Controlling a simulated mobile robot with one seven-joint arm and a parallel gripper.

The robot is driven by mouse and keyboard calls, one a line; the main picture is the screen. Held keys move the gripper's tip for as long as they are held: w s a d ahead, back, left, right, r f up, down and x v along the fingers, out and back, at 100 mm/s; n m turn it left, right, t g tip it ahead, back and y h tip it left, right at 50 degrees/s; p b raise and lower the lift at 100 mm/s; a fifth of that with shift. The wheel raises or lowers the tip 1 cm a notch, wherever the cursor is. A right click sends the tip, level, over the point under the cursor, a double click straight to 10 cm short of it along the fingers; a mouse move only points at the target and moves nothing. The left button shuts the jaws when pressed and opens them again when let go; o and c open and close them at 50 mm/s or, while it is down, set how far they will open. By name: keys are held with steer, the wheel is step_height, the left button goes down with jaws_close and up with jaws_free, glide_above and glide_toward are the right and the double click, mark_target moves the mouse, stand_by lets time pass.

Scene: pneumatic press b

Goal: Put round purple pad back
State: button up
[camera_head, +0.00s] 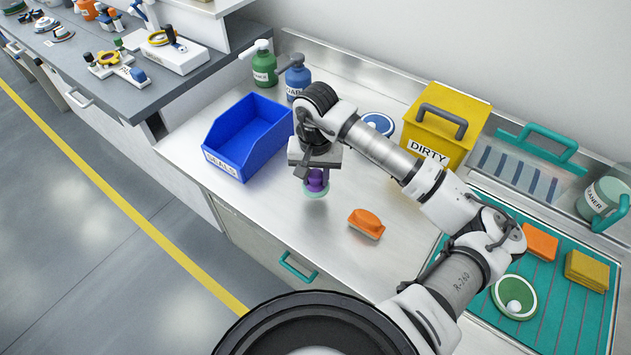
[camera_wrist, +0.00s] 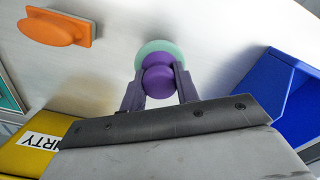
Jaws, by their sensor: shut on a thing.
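The round purple pad (camera_head: 317,182) has a purple knob on a pale green disc. My gripper (camera_head: 314,177) is shut on its knob, with a finger on each side. The pad also shows between the fingers in the wrist view (camera_wrist: 159,77), with the green disc on the far side from my wrist. In the head view it is over the steel worktop, between the blue bin and the orange brush. I cannot tell whether the disc touches the worktop or is just above it.
A blue bin (camera_head: 225,142) labelled SEALS stands left of my gripper, and an orange brush (camera_head: 366,223) lies to the right. A yellow DIRTY box (camera_head: 462,105), two bottles (camera_head: 263,66) and a blue-rimmed round item (camera_head: 378,122) stand behind. A teal ribbed mat (camera_head: 565,330) is at right.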

mark_target(315, 188)
step_height(315, 188, down, 4)
steer(key=shift+r+p, duration=0.1)
steer(key=shift+p, duration=0.45)
steer(key=shift+f, duration=0.4)
steer(key=shift+f+b, duration=0.2)
steer(key=shift+b, duration=0.15)
steer(key=o, duration=0.9)
steer(key=shift+r, duration=0.1)
steer(key=shift+o, duration=0.2)
step_height(315, 188, up, 12)
steer(key=b, duration=0.3)
steer(key=shift+r+b, duration=0.15)
steer(key=shift+b, duration=0.2)
steer(key=shift+a, duration=0.1)
